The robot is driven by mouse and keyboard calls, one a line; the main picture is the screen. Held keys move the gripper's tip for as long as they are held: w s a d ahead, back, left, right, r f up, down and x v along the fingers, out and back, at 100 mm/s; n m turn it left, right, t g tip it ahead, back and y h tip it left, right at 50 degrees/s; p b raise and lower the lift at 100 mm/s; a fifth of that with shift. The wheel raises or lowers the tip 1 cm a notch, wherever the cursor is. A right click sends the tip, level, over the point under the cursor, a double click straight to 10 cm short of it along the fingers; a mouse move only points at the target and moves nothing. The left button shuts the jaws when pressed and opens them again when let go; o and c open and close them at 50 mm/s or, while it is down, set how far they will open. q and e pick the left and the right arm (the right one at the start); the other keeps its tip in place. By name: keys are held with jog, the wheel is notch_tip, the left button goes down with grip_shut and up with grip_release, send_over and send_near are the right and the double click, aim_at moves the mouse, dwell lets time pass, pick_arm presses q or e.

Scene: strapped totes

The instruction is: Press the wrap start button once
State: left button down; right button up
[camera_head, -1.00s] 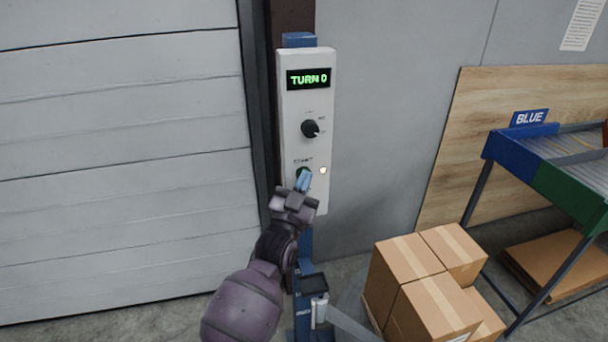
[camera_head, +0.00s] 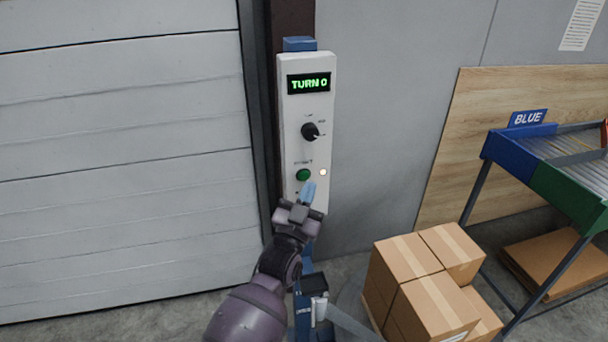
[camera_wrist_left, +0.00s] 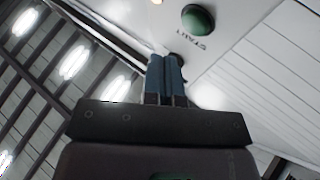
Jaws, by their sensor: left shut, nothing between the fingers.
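The green start button (camera_head: 303,175) sits low on the white control panel (camera_head: 289,115), under a black knob (camera_head: 310,131) and a display (camera_head: 308,83) that reads "TURN 0". A small lit lamp (camera_head: 323,172) is to its right. In the left wrist view the green button (camera_wrist_left: 198,19) shows above and right of the closed fingertips (camera_wrist_left: 166,58). My right gripper is not in view.
A roller conveyor with a "BLUE" sign (camera_head: 528,118) is at the right. A grey shutter door (camera_head: 120,170) fills the left.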

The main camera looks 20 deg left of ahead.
pick_arm(q)
jog(key=s+d, duration=0.1)
jog(key=s+d+p, duration=0.1)
jog(key=shift+s, duration=0.35)
dwell(0.6)
